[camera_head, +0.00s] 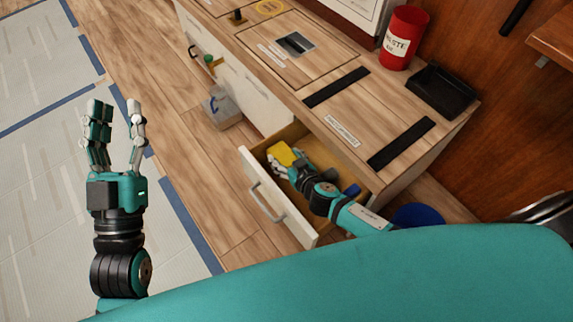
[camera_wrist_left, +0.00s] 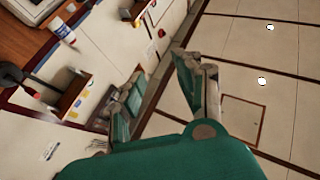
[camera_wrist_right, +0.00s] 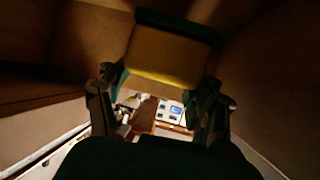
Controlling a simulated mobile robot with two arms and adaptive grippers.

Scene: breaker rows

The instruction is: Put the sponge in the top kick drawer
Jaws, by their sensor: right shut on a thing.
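The yellow sponge (camera_head: 280,153) is inside the open drawer (camera_head: 262,187) in the head view, near its far left corner. My right gripper (camera_head: 290,163) reaches down into the drawer and is shut on the sponge. In the right wrist view the sponge (camera_wrist_right: 165,58), with a dark green strip along its edge, sits between the fingers (camera_wrist_right: 160,85), with the drawer's walls around it. My left gripper (camera_head: 122,105) is raised over the floor at the left, open and empty. Its spread fingers also show in the left wrist view (camera_wrist_left: 160,90).
A blue item (camera_head: 351,191) lies in the drawer's right end. The wooden counter (camera_head: 345,100) above carries a red waste bin (camera_head: 403,38) and a black tray (camera_head: 443,90). A clear bin (camera_head: 221,108) stands on the floor. A blue round container (camera_head: 417,215) is at the right.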

